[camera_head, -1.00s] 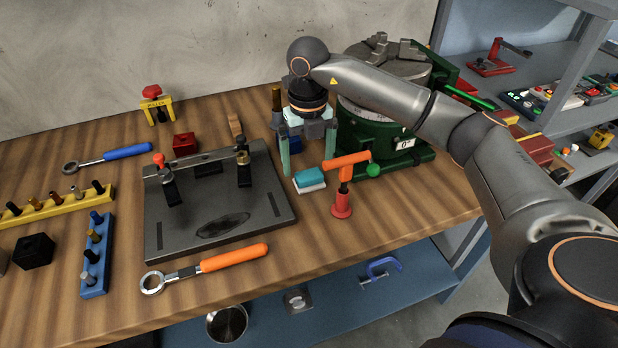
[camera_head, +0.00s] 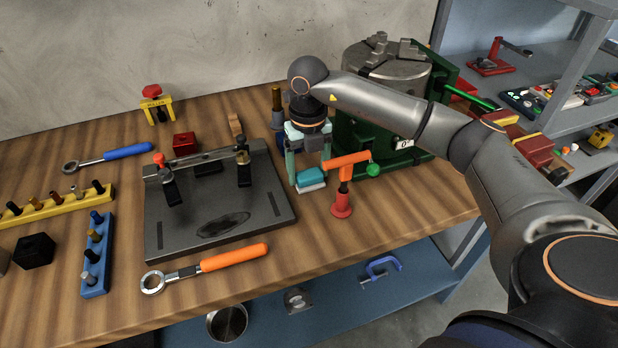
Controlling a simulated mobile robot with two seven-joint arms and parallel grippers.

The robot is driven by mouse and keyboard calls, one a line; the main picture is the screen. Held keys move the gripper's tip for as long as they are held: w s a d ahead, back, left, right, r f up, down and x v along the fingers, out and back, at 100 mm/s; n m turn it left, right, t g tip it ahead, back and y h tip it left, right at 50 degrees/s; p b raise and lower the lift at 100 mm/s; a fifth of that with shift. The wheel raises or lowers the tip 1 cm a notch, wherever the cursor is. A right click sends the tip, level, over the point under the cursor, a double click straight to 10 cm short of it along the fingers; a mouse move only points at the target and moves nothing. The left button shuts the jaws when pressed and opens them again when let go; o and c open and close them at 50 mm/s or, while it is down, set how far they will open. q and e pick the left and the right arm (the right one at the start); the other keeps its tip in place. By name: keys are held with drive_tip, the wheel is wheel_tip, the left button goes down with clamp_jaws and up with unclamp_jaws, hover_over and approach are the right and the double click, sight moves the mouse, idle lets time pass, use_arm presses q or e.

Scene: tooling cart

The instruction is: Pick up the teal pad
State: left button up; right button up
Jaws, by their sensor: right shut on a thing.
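The teal pad (camera_head: 310,178) is a small block with a teal top and a pale lower edge. It sits on the wooden bench, just left of the orange-handled tool. My right gripper (camera_head: 308,172) points down over it, with one finger on each side, and is shut on the pad. The pad appears to be at bench height; I cannot tell whether it is clear of the wood. My left gripper is not in view.
The orange-handled tool on a red base (camera_head: 342,200) stands close to the right of the pad. The green rotary table (camera_head: 372,150) is behind it. The dark fixture plate (camera_head: 272,205) lies to the left. Bare wood (camera_head: 400,215) is free at the front right.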

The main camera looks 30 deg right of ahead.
sight(307, 171)
drive_tip(key=shift+c, duration=1.4)
drive_tip(key=shift+r, duration=0.5)
wheel_tip(307, 171, up, 2)
drive_tip(key=shift+r, duration=0.25)
drive_tip(key=s+a+r, duration=0.5)
drive_tip(key=a+r, duration=0.4)
drive_tip(key=a, duration=0.4)
drive_tip(key=shift+s+r, duration=0.2)
drive_tip(key=shift+r, duration=0.05)
